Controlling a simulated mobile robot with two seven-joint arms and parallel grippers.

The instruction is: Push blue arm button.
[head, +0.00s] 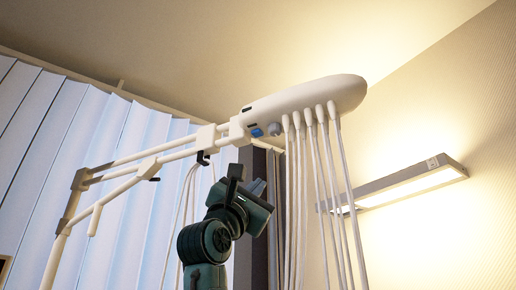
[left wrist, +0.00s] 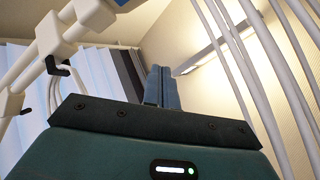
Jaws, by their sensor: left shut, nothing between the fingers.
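The blue button (head: 257,132) is on the side of a white overhead arm head (head: 310,97), near its left end beside a round grey knob (head: 274,129). My left gripper (head: 258,187) is below the button and apart from it, raised on my dark teal arm. In the left wrist view its two fingers (left wrist: 162,86) stand upright and closed together with nothing between them. A small blue patch (left wrist: 120,2) shows at the top edge there, on or near the white head; I cannot tell if it is the button. My right gripper is not in view.
Several white hoses (head: 318,190) hang from the head just right of my gripper. White jointed bars (head: 145,163) run left from the head, with a black lever (head: 203,158) above my arm. Vertical blinds (head: 100,125) and a lit wall lamp (head: 400,183) are behind.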

